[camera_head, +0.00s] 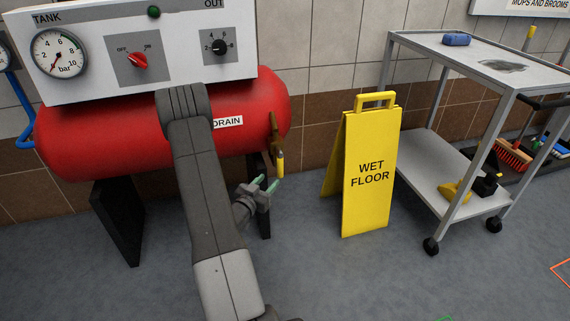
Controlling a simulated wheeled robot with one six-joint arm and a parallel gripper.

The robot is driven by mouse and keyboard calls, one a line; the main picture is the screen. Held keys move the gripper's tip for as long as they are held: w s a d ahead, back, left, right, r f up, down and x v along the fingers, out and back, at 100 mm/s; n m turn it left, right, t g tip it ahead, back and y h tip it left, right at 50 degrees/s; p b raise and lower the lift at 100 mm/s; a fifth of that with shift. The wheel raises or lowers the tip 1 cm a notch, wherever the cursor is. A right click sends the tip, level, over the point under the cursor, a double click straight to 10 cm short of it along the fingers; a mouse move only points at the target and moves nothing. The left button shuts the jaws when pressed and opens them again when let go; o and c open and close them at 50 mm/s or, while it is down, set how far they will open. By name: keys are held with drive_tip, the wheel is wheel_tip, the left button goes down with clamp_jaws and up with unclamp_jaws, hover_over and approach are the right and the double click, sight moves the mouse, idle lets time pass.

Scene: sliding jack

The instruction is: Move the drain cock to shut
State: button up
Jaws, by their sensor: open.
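The drain cock (274,128) is a brass fitting at the right end of the red tank, beside the "DRAIN" label (227,122). Its yellow lever (280,164) hangs straight down from it. My gripper (266,183), with green fingertips, is open just below and left of the lever's lower end. The lever does not appear to be between the fingers. I cannot tell whether a fingertip touches it. My arm crosses in front of the tank and hides part of it.
The red tank (100,138) carries a panel (185,75) with knobs and a gauge, and stands on dark legs. A yellow wet floor sign (370,175) stands to the right. Behind it is a grey trolley (425,165). Grey floor is clear in front of the sign.

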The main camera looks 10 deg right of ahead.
sight(279, 169)
drive_tip(key=b+x, duration=0.2)
drive_tip(key=x, duration=0.9)
clamp_jaws()
